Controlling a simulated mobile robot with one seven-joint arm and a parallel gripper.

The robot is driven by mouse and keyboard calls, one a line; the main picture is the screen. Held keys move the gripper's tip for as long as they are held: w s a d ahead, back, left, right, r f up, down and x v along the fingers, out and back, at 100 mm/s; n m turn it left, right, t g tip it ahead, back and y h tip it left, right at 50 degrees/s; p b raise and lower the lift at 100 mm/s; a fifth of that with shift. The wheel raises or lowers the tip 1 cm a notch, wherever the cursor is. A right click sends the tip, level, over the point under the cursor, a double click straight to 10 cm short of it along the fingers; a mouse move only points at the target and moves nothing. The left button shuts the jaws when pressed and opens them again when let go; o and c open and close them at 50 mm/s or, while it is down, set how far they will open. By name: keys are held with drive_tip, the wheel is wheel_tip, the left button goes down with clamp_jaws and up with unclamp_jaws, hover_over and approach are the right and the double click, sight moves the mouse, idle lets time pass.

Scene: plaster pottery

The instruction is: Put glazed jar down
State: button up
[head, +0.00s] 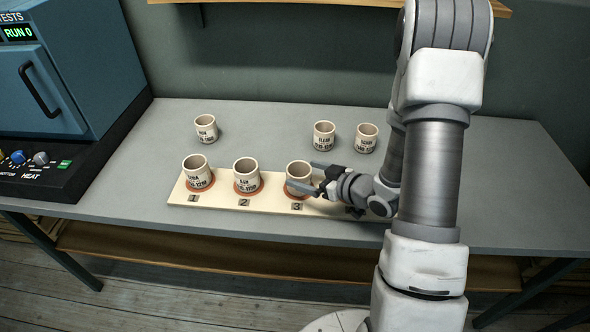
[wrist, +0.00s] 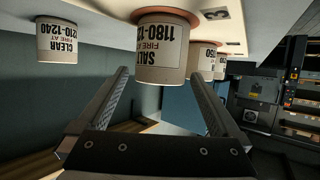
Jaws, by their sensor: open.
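A cream jar (head: 298,178) stands upright on an orange disc at the spot marked 3 on a pale board (head: 270,207). In the wrist view, which is upside down, this jar (wrist: 162,50) reads SALT. My gripper (head: 313,177) is open, level with the jar at its right, with a fingertip toward either side of it. In the wrist view the jar shows between the two open fingers (wrist: 160,73), with gaps beside it. Similar jars stand at spot 1 (head: 197,172) and spot 2 (head: 246,176). Which jar is the glazed one, I cannot tell.
Behind the board stand a jar (head: 206,129) at left, a CLEAR jar (head: 324,135) and another jar (head: 366,138). A blue kiln (head: 75,65) is at the left. My arm hides the board's right end. A shelf (head: 340,4) hangs above.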

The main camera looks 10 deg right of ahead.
drive_tip(key=v, duration=0.6)
drive_tip(key=d+r+m+g+h, duration=0.1)
drive_tip(key=d+r+m+h, duration=0.15)
drive_tip(key=r+h, duration=0.35)
drive_tip(key=d+r+m+h, duration=0.1)
drive_tip(key=d+r+h, duration=0.2)
drive_tip(key=r, duration=0.5)
drive_tip(key=s+a+r+m+g+y, duration=0.1)
drive_tip(key=s+a+r+g, duration=0.1)
drive_tip(key=s+a, duration=0.3)
drive_tip(key=s+a+r+m+g, duration=0.2)
drive_tip(key=s+a+r, duration=0.3)
drive_tip(key=s, duration=0.8)
drive_tip(key=shift+s+a+r+g+y, duration=0.2)
drive_tip(key=shift+s+r+g+y, duration=0.1)
drive_tip(key=shift+y, duration=0.1)
